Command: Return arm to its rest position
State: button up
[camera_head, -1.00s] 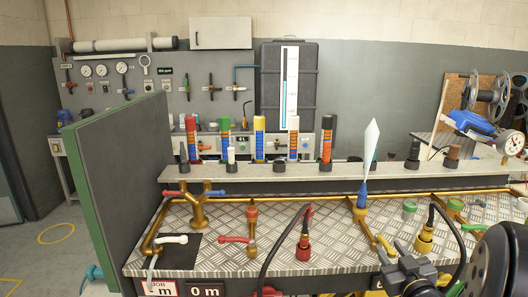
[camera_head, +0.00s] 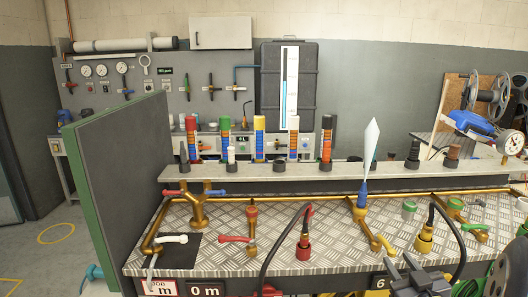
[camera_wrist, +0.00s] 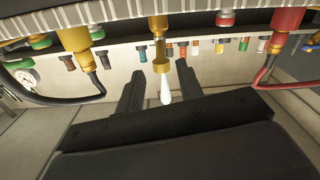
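My gripper (camera_head: 404,268) is low at the right in the head view, in front of the bench's front edge. In the wrist view its two dark fingers (camera_wrist: 162,75) stand apart with nothing gripped between them. A brass fitting with a white tapered spray (camera_wrist: 165,88) shows beyond the gap, apart from the fingers. That view seems upside down. A dark part of my arm (camera_head: 500,275) shows at the right edge of the head view.
The metal-plate bench (camera_head: 340,245) carries brass pipes and valves, a red hose coupling (camera_head: 304,246) and a yellow one (camera_head: 425,240) with black hoses. A tall pale spray (camera_head: 371,150) rises mid-bench. A green-edged panel (camera_head: 120,180) stands left.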

aim_at(388, 254)
jog(key=w, duration=0.5)
jog(key=shift+w+a, duration=0.25)
jog(key=shift+w, duration=0.15)
jog(key=shift+a+r+m+h+p, duration=0.1)
jog(key=shift+a+m+h+p, duration=0.25)
jog(key=shift+h, duration=0.45)
jog(key=shift+m+h, duration=0.3)
jog(key=shift+m, duration=0.05)
